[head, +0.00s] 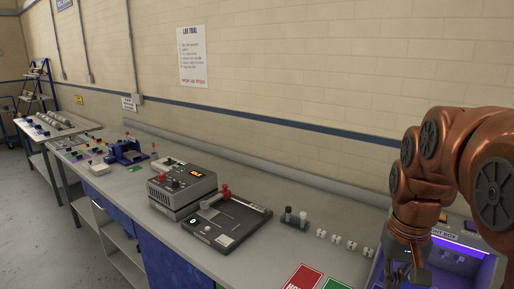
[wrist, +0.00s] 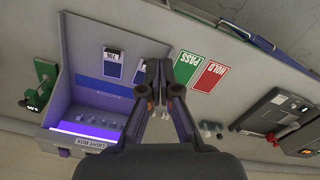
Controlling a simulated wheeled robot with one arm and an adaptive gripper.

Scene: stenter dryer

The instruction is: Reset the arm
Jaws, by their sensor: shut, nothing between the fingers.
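My arm, copper-coloured, reaches in from the right in the head view. My gripper (head: 404,275) points down at its end, by the lit light box (head: 478,262). In the wrist view my gripper (wrist: 160,72) is shut with nothing held. Its fingers show over the edge of the light box (wrist: 62,75), beside the green PASS card (wrist: 187,66). The light box has a purple glow and two small labelled cards (wrist: 113,63) in it.
A red HOLD card (head: 303,278) and a green card (head: 337,284) lie on the bench. Several small white pieces (head: 337,239) stand in a row. A dark tray device (head: 227,220) and a grey instrument (head: 182,187) stand further left. The wall runs behind.

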